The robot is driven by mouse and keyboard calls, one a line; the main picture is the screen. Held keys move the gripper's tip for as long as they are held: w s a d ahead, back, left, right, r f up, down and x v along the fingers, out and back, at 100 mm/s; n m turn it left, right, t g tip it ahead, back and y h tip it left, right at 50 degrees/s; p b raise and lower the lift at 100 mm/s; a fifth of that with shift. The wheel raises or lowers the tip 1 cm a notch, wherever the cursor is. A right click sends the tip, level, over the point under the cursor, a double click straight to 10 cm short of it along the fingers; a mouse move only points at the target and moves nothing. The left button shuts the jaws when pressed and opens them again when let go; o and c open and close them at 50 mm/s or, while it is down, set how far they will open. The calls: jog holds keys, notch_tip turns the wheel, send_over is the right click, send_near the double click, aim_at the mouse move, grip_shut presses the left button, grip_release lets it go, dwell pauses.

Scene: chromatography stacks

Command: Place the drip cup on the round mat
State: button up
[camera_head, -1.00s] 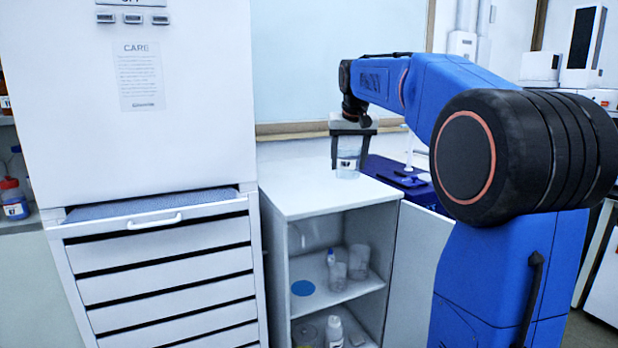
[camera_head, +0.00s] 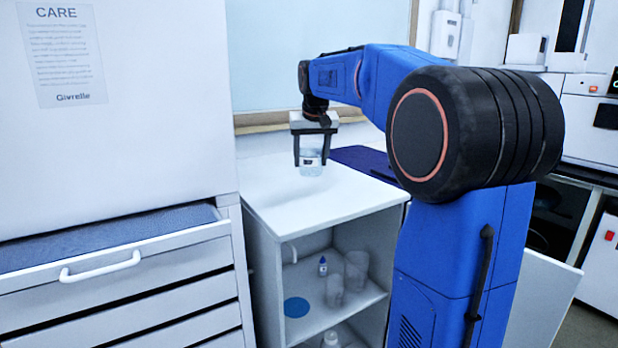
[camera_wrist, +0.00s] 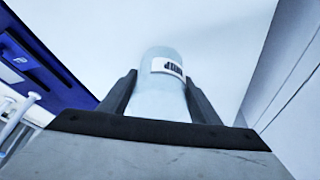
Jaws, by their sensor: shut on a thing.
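The drip cup (camera_head: 311,165) is a small clear cup with a label. My gripper (camera_head: 312,160) is shut on it and holds it over the white cabinet top. In the wrist view the cup (camera_wrist: 162,95) sits between the two fingers (camera_wrist: 160,100), its dark-lettered label facing up. I cannot tell the exact gap between cup and cabinet top. The round mat (camera_head: 296,307) is a flat blue disc on the upper shelf inside the open cabinet, below and left of my gripper. Nothing stands on it.
The white cabinet (camera_head: 330,205) is open in front. Clear beakers (camera_head: 356,270) and a small blue-capped bottle (camera_head: 323,266) stand right of and behind the mat. A drawer unit (camera_head: 120,285) with its top drawer pulled out stands at left. The cabinet door (camera_head: 545,295) is swung open at right.

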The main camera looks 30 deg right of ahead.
aim_at(313, 151)
jog(key=shift+f, duration=2.8)
jog(key=shift+f, duration=0.15)
jog(key=o, duration=1)
jog(key=shift+o, duration=0.2)
jog(key=v, duration=1.2)
